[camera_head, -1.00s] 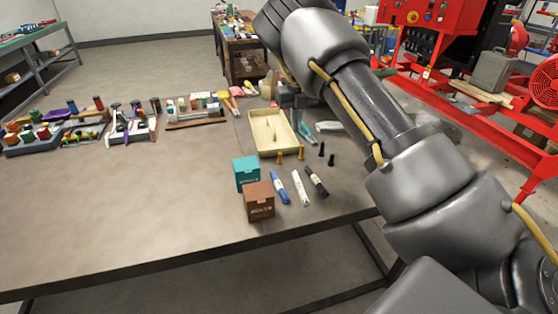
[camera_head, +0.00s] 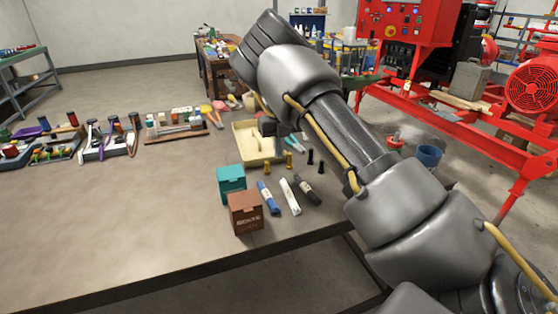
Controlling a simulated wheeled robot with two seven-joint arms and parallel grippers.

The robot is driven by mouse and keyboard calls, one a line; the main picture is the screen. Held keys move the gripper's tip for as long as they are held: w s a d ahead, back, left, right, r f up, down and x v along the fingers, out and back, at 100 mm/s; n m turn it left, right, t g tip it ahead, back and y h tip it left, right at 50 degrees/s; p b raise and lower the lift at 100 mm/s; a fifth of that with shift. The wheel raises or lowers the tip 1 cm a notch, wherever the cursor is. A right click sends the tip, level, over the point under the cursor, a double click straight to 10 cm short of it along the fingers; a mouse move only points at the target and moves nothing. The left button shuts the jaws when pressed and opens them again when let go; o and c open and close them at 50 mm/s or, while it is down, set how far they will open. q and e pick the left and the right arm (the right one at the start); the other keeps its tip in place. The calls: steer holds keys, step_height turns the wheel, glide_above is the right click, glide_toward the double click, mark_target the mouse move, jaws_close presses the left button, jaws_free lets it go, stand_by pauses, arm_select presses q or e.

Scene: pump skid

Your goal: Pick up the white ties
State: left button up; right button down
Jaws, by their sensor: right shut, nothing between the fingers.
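The white ties (camera_head: 290,196) lie as a slim bundle on the table, between a blue bundle (camera_head: 268,198) and a black bundle (camera_head: 306,190). My right arm reaches in from the right, and its upper links pass above and beyond the ties. My right gripper (camera_head: 270,143) is small and partly hidden by the arm. It is over the right part of the cream tray (camera_head: 240,153), beyond the ties and apart from them. It is shut and empty. My left gripper is not in view.
A teal box (camera_head: 231,182) and a brown box (camera_head: 245,213) stand left of the bundles. Brass bolts (camera_head: 289,160) and black bolts (camera_head: 310,160) stand behind them. Tool trays line the table's far left. The table's left front (camera_head: 110,225) is clear.

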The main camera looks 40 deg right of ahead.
step_height(320, 180, down, 9)
steer(key=shift+r, duration=0.1)
steer(key=shift+s, duration=0.1)
stand_by(0.5)
